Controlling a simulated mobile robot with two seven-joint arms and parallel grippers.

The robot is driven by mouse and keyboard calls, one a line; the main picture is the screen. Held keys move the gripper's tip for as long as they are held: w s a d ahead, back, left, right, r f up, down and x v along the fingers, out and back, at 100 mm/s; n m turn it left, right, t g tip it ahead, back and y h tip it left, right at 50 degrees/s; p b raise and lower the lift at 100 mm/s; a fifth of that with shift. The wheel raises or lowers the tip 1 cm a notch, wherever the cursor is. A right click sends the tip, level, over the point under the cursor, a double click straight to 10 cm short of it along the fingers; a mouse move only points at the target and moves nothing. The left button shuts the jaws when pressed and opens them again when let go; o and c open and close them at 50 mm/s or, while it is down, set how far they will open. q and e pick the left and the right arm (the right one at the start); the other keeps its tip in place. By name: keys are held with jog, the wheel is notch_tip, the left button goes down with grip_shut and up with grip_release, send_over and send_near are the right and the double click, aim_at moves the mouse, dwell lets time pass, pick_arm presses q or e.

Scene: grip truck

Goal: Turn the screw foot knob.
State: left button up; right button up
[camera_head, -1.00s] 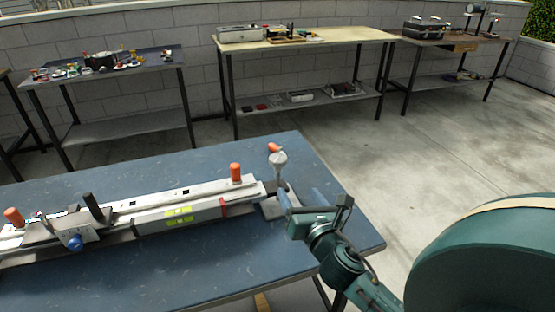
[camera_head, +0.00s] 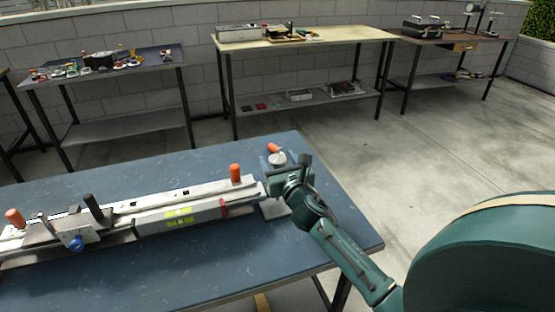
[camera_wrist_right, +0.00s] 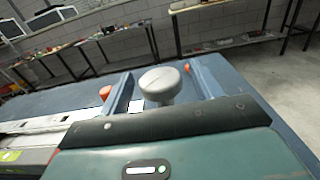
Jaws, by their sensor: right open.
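The screw foot knob (camera_head: 278,159) is a light grey, round-topped knob at the right end of a long metal rail (camera_head: 170,212) on the blue table. In the right wrist view the knob (camera_wrist_right: 160,84) stands between my two blue fingers, with a gap on each side. My right gripper (camera_head: 276,162) is open around the knob; the wrist hides the knob's stem in the head view. The same gripper (camera_wrist_right: 160,80) shows its fingers pointing away past the knob. My left gripper is not in view.
The rail carries orange handles (camera_head: 235,173), a black handle (camera_head: 92,203) and a blue knob (camera_head: 75,243). An orange piece (camera_head: 273,148) lies just beyond the grey knob. The front of the blue table (camera_head: 200,270) is clear. Other benches stand along the wall.

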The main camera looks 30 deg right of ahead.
jog(key=shift+w+d, duration=0.1)
jog(key=shift+w, duration=0.25)
jog(key=shift+c, duration=0.4)
jog(key=c, duration=0.9)
jog(key=shift+f+m+g+h+b, duration=0.1)
jog(key=shift+m+g+h+b, duration=0.35)
jog(key=shift+m+h, duration=0.8)
jog(key=shift+m+g+h, duration=0.55)
jog(key=shift+g+h, duration=0.1)
jog(key=shift+h, duration=0.7)
jog(key=o, duration=1)
jog(key=shift+s, duration=0.1)
jog(key=v, duration=1.3)
